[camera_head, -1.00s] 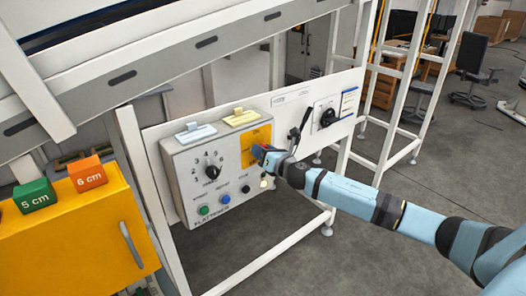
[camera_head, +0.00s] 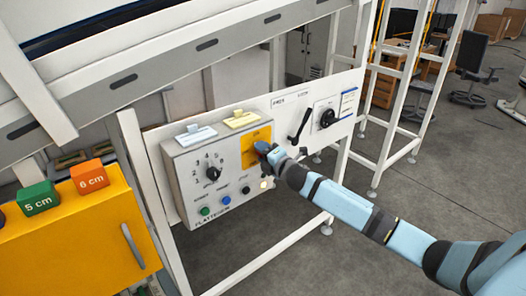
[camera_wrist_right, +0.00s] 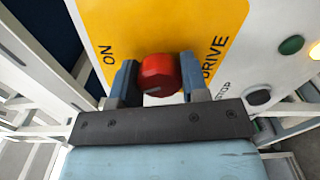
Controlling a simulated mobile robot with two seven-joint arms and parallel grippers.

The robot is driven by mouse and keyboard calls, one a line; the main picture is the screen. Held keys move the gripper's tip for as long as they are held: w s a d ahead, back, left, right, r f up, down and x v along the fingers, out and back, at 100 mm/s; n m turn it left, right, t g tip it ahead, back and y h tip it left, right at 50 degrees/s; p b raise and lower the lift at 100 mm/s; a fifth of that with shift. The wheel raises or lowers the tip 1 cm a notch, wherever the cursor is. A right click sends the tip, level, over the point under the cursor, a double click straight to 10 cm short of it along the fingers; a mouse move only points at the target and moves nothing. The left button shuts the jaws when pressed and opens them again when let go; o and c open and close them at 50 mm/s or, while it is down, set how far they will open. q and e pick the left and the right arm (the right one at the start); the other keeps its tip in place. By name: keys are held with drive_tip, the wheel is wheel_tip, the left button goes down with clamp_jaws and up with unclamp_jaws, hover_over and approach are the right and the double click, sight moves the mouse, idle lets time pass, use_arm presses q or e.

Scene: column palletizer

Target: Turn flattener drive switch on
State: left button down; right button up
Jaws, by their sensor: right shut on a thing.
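The flattener drive switch is a red round knob (camera_wrist_right: 160,73) on a yellow plate (camera_wrist_right: 205,25), with ON and DRIVE lettering beside it in the right wrist view. My right gripper (camera_wrist_right: 158,78) is shut on the knob, one finger on each side. In the head view the yellow plate (camera_head: 248,155) is on the grey control box (camera_head: 180,170); my right gripper (camera_head: 263,148) is at it and hides the knob. My left gripper is not in view.
The box also has a black numbered dial (camera_head: 213,173), a green button (camera_head: 205,211) and a blue button (camera_head: 226,200). A black lever (camera_head: 300,125) and another dial (camera_head: 327,118) are on the white panel, close to my right arm. A yellow cabinet (camera_head: 85,240) stands at left.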

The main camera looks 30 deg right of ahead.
drive_tip(key=m+p, duration=0.1)
drive_tip(key=m, duration=0.2)
drive_tip(key=shift+m, duration=1)
drive_tip(key=o, duration=0.9)
